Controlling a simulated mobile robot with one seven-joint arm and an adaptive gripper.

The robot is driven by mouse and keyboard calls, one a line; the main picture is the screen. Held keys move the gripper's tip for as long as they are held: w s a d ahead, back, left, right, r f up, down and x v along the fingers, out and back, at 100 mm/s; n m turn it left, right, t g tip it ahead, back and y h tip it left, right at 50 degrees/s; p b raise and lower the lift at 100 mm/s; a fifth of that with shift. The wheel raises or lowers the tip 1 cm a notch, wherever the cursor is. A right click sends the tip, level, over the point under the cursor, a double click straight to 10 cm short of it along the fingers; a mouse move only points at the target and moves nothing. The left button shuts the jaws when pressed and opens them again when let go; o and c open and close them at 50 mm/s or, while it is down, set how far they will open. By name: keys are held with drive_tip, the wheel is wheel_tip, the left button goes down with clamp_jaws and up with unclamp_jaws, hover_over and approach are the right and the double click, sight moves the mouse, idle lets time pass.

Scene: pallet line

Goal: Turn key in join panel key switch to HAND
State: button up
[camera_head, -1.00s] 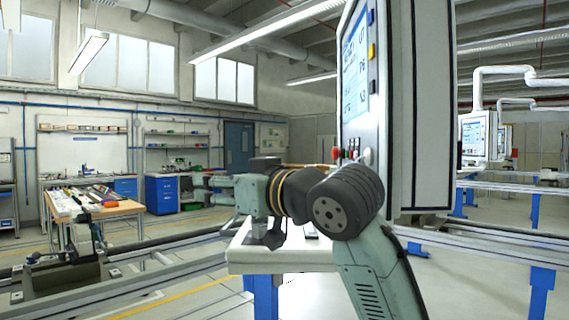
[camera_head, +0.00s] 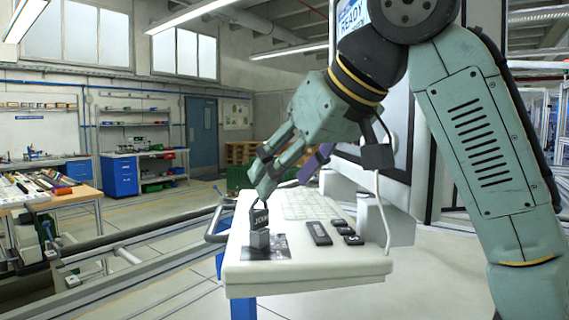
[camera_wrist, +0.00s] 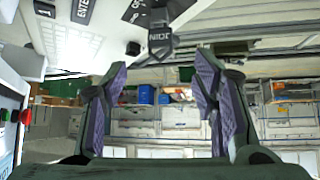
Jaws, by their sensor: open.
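A dark key tag marked JOIN (camera_head: 260,219) stands with a grey block (camera_head: 260,240) on a dark printed card on the white console shelf. The tag also shows upside down in the wrist view (camera_wrist: 159,40), just beyond the fingertips. My gripper (camera_head: 275,180) is above it, tilted down, with its purple-padded fingers apart and nothing between them in the wrist view (camera_wrist: 160,75). The join panel (camera_head: 352,14) shows READY on its screen; my arm covers much of it. Its red and green buttons (camera_wrist: 25,116) show at the wrist view's left edge.
The white console shelf (camera_head: 300,272) carries a keyboard (camera_head: 312,205) and several black labelled blocks (camera_head: 319,233) right of the tag. A rail (camera_head: 140,232) runs along the left. A bench with parts (camera_head: 80,195) stands farther left. Floor beyond the rail is open.

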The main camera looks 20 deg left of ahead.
sight(260, 210)
drive_tip(key=p+x, duration=0.1)
drive_tip(key=x, duration=0.8)
drive_tip(key=shift+w+a+f+p, duration=0.2)
drive_tip(key=shift+a+f+p, duration=0.05)
drive_tip(key=shift+p, duration=0.05)
drive_tip(key=shift+c, duration=0.4)
